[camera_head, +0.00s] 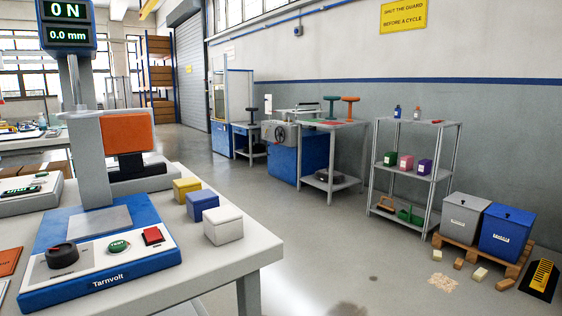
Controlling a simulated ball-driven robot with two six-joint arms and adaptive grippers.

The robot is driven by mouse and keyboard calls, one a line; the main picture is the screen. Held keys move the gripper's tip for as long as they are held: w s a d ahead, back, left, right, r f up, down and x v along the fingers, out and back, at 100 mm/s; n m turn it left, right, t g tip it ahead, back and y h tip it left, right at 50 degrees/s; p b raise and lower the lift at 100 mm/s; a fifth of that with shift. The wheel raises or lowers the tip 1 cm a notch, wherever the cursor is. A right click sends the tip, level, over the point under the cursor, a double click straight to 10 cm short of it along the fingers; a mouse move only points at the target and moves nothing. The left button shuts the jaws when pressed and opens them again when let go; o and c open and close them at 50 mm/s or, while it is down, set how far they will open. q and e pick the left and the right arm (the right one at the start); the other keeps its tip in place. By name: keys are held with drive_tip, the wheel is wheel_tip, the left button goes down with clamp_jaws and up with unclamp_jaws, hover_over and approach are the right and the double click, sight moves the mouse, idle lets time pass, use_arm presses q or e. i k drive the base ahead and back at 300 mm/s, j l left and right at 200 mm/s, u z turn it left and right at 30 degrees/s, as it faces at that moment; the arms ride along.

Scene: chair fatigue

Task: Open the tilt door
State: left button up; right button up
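No part is clearly recognisable as the tilt door from here. A blue machine with a grey top and a round dark wheel (280,133) stands at the back middle. Left of it, a tall framed enclosure (238,95) stands against the wall; whether its front is open or shut is too small to tell. A large grey roller shutter (190,72) is at the back left and reaches down to the floor. Neither of my grippers shows in this view.
A white table (245,252) with a Tarnvolt test machine (100,250) and three small boxes fills the near left. A metal shelf (410,165) and a pallet (470,250) with two bins line the right wall, with loose blocks before them. The middle floor (300,235) is clear.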

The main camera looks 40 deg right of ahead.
sight(282, 160)
drive_tip(key=l+z, duration=0.4)
drive_tip(key=i+l+z, duration=0.35)
drive_tip(key=l, duration=0.2)
drive_tip(key=i+l+z, duration=0.2)
drive_tip(key=l+z, duration=0.2)
drive_tip(key=l, duration=0.15)
drive_tip(key=i+l+z, duration=0.35)
drive_tip(key=i+l+u, duration=0.2)
drive_tip(key=i, duration=0.3)
drive_tip(key=i+l+u, duration=0.15)
drive_tip(key=i+l, duration=0.25)
drive_tip(key=i+j+u, duration=0.15)
drive_tip(key=i+u, duration=0.55)
drive_tip(key=i, duration=0.25)
drive_tip(key=i+l+u, duration=0.1)
drive_tip(key=i+u, duration=0.25)
drive_tip(key=i, duration=1.35)
drive_tip(key=i+j, duration=0.15)
drive_tip(key=i, duration=1.2)
drive_tip(key=l+z, duration=0.05)
